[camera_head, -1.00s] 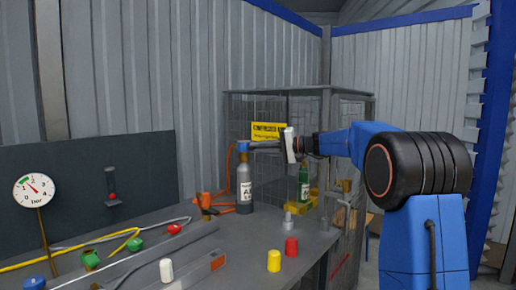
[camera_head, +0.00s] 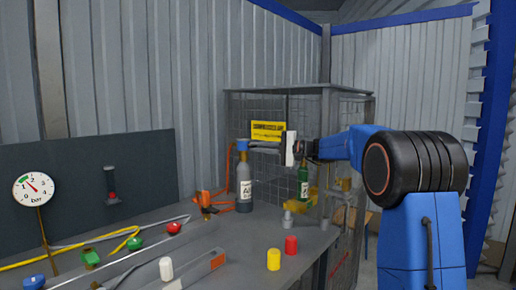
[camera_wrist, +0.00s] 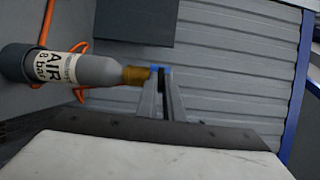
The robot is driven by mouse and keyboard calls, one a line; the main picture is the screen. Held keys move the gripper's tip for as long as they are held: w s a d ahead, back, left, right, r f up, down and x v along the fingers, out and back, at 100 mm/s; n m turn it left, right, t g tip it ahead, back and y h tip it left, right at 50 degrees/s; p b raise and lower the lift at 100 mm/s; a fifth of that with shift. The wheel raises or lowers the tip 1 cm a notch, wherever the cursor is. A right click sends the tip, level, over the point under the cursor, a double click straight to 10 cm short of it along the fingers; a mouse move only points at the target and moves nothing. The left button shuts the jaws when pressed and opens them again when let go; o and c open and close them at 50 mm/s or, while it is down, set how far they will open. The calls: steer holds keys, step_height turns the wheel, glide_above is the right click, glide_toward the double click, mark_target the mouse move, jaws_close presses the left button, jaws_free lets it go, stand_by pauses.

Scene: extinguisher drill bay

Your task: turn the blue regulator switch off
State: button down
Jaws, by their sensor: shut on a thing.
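A grey gas bottle labelled "AIR" (camera_head: 244,188) stands on the bench in the head view, with a brass neck on top. The blue regulator switch (camera_head: 242,146) sits above the neck. My gripper (camera_head: 252,148) reaches in from the right, with its fingers at the switch. In the wrist view the bottle (camera_wrist: 45,66) lies across the left side, and its brass neck (camera_wrist: 136,75) points at my fingertips (camera_wrist: 161,72). The fingers are close together on the blue switch (camera_wrist: 154,69), which shows at their tips. Most of the switch is hidden by them.
A round pressure gauge (camera_head: 34,189) stands at left. A wire cage (camera_head: 290,90) with a yellow sign and a green bottle (camera_head: 303,182) is behind my gripper.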

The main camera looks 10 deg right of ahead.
steer(key=c, duration=1.9)
jaws_free()
steer(key=shift+o, duration=0.2)
steer(key=v, duration=1.7)
steer(key=shift+d, duration=0.2)
steer(key=shift+f, duration=0.1)
